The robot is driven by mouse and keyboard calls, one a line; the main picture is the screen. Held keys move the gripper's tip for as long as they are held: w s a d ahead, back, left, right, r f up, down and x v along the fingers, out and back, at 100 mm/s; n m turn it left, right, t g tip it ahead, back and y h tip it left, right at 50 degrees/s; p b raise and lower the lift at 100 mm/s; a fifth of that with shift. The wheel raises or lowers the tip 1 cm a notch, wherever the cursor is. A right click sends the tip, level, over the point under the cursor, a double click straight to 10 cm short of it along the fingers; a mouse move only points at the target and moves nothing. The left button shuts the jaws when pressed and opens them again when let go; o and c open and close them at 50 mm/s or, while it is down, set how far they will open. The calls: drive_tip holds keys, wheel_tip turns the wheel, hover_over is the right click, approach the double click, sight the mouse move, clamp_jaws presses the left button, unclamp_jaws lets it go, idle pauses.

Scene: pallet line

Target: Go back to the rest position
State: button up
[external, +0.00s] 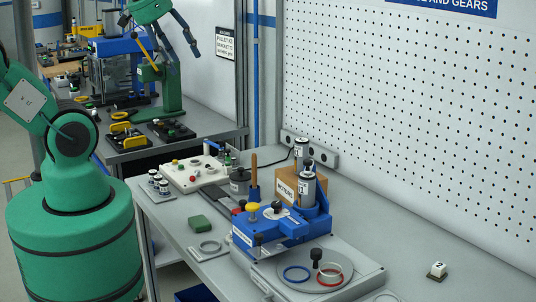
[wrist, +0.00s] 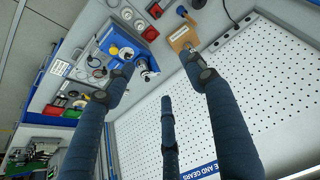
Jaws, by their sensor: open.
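My gripper (wrist: 160,72) shows in the wrist view with its dark blue fingers spread apart and nothing between them. In the external view a green arm end with dark blue fingers (external: 178,46), which looks like mine, hangs at the top left, high up and apart from the front bench. My green base and shoulder stand at the left, and part of the arm runs out of the frame. The blue fixture (external: 282,228) stands on the front bench, and it also shows in the wrist view (wrist: 128,44) beyond the fingers.
The front bench holds a cardboard box (external: 287,184), a white control panel (external: 196,172), a green block (external: 200,223) and a round plate with rings (external: 345,268). The pegboard (external: 420,110) rises behind. The bench's right side is mostly clear.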

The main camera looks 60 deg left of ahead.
drive_tip(key=shift+s+f, duration=0.15)
drive_tip(key=shift+s, duration=0.15)
wheel_tip(320, 180, down, 10)
drive_tip(key=b, duration=1)
